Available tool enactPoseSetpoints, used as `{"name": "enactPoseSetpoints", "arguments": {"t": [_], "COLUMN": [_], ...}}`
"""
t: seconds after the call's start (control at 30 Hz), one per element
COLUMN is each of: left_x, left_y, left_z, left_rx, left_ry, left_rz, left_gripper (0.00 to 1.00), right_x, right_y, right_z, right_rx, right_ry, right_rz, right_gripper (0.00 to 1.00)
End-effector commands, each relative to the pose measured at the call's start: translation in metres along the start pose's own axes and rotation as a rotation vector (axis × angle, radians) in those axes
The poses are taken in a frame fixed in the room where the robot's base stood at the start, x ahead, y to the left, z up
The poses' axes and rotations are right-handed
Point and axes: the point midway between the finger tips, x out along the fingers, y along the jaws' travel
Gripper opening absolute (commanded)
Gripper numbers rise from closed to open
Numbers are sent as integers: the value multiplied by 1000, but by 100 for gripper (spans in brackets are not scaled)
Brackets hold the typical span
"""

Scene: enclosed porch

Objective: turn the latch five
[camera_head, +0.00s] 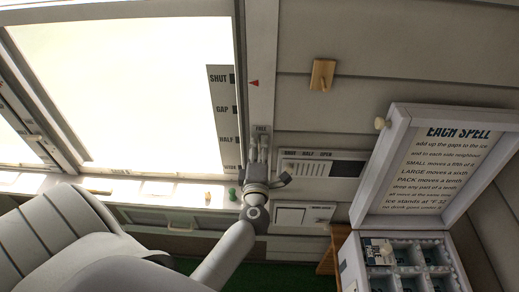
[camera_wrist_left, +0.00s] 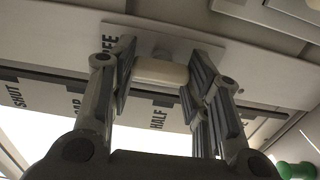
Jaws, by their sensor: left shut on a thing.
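A cream latch piece (camera_wrist_left: 160,72) sits on a pale plate between my left gripper's (camera_wrist_left: 157,80) fingers in the left wrist view. The fingers lie on both of its sides, so the gripper is shut on it. The plate carries a label (camera_wrist_left: 109,41) that ends in "EE"; in the head view the label (camera_head: 262,128) reads like "FREE". There my left gripper (camera_head: 257,150) reaches up the window's right frame post, just below this label, and its fingers hide the latch. No "five" mark is readable. My right gripper is not in view.
A scale strip (camera_head: 221,115) reads SHUT, GAP, HALF beside the bright window. A red triangle (camera_head: 254,83) marks the post. A green knob (camera_head: 232,194) stands at the sill. At right are a vent panel (camera_head: 337,168), a wooden block (camera_head: 322,74), a lettered lid (camera_head: 440,165) and a compartmented box (camera_head: 347,267).

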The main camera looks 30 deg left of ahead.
Motion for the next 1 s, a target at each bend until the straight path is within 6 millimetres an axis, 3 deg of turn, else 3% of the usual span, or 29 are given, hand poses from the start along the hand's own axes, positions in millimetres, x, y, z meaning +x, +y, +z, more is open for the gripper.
{"name": "enactPoseSetpoints", "arguments": {"t": [0.47, 0.5, 0.63, 1.0], "left_x": [0, 0, 0, -2], "left_y": [-2, -2, -2, -1], "left_z": [0, 0, 0, 0], "left_rx": [-16, -16, -15, -14], "left_ry": [1, 1, 1, 0], "left_rz": [-4, -4, -3, -2], "left_gripper": [20, 47, 63, 66], "right_x": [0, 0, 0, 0], "right_y": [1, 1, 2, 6], "right_z": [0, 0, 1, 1], "right_rx": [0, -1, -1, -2], "right_ry": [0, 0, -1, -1], "right_rz": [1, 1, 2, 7], "right_gripper": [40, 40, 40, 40]}}
